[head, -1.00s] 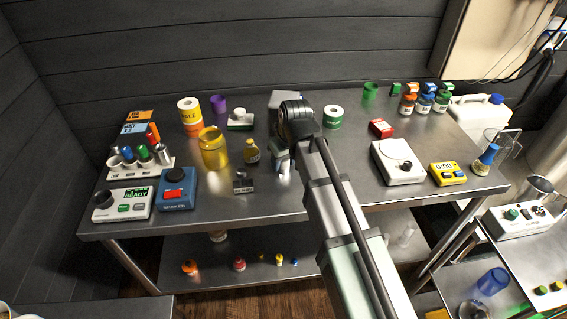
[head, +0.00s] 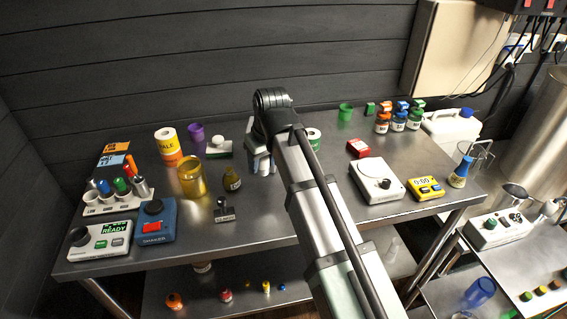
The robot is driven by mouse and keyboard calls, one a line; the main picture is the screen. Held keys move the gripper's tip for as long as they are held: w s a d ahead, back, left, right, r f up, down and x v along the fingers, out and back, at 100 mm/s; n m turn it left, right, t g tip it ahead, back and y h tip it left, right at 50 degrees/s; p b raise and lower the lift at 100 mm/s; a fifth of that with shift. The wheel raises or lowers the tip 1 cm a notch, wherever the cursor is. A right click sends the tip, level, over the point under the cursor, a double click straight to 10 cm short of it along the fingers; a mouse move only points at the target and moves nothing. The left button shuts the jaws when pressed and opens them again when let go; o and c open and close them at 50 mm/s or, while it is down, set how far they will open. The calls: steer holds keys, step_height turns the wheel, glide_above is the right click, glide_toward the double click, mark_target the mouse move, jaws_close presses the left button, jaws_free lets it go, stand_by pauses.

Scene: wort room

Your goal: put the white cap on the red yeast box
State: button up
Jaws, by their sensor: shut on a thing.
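The red yeast box (head: 358,148) lies on the steel table, right of my arm and behind the white scale. My gripper (head: 262,168) points down over the middle of the table, right of the dark yellow bottle. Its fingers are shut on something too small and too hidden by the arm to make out. I cannot tell whether it is the white cap. A white rounded piece (head: 218,141) sits on a white and green block (head: 217,150) left of my gripper. The red box is well apart from my gripper.
The dark yellow bottle (head: 232,179), a yellow jar (head: 191,178) and a black stamp-like piece (head: 223,209) stand left of my gripper. A green-labelled roll (head: 314,139) is partly behind my arm. The white scale (head: 380,181) stands before the red box. The table front centre is clear.

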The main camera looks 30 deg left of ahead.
steer(key=shift+w+d+r, duration=0.1)
steer(key=shift+w+r, duration=0.1)
steer(key=shift+r, duration=0.1)
steer(key=w+d+m, duration=0.2)
steer(key=w+d, duration=0.5)
steer(key=w, duration=0.2)
step_height(320, 180, up, 2)
steer(key=r, duration=0.1)
glide_above(357, 143)
steer(key=shift+n, duration=0.4)
steer(key=shift+s+d+f, duration=0.1)
steer(key=shift+d+f, duration=0.05)
steer(key=shift+f, duration=1.5)
steer(key=shift+s+d+f, duration=0.1)
steer(key=shift+d+f, duration=0.05)
steer(key=shift+f, duration=1.55)
steer(key=shift+s+d+f, duration=0.1)
steer(key=shift+d+f, duration=0.05)
steer(key=shift+f, duration=1.5)
steer(key=shift+f, duration=0.15)
steer(key=o, duration=1.1)
